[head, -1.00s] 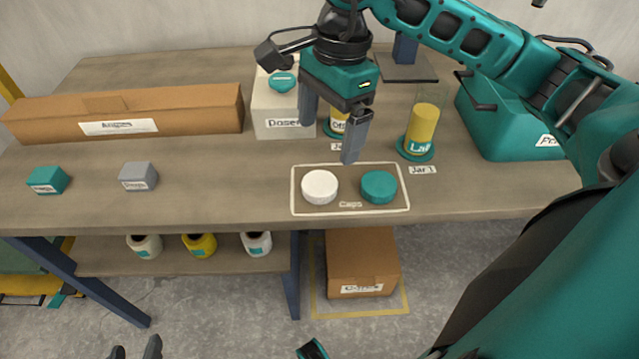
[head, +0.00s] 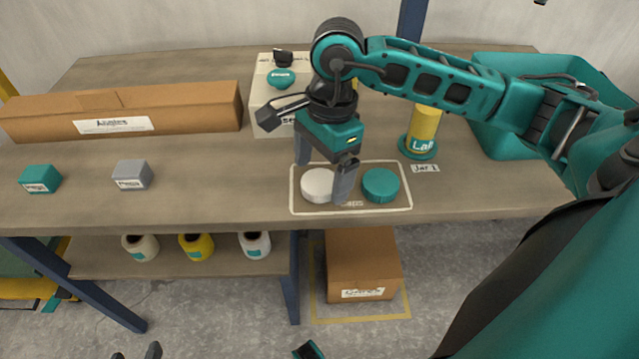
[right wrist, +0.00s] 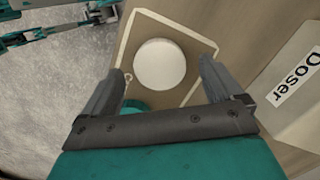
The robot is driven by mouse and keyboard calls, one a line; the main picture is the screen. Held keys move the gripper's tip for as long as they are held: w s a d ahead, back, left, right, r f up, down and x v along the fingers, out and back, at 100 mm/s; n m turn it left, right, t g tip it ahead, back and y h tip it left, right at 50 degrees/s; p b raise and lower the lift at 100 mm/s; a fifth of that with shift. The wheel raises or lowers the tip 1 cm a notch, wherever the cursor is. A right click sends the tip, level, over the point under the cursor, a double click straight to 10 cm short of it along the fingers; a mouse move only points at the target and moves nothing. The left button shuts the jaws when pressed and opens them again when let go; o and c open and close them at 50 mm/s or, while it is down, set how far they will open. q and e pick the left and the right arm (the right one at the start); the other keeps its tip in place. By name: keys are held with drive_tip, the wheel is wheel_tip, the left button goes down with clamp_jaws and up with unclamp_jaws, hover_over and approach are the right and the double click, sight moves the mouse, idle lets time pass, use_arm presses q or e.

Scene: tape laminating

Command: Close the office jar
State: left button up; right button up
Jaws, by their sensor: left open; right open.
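The white cap (head: 317,185) and the teal cap (head: 381,186) lie on the outlined caps area (head: 398,209) at the table's front. My right gripper (head: 322,178) is open and empty over the white cap, fingers pointing down. In the right wrist view the white cap (right wrist: 160,64) shows between and beyond the open fingers (right wrist: 162,85); the teal cap (right wrist: 133,104) is partly hidden. The office jar is almost wholly hidden behind my right arm; only a yellow sliver (head: 354,84) shows. My left gripper (head: 136,353) is open, low at the bottom edge.
The lab jar (head: 423,128) stands uncapped right of my right gripper. The doser box (head: 262,117) is behind it, with a teal bin (head: 500,140) at the right. A long carton (head: 190,108) and two small blocks lie left.

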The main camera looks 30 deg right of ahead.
drive_tip(key=shift+a+f, duration=0.1)
drive_tip(key=shift+f, duration=0.6)
drive_tip(key=c, duration=1.1)
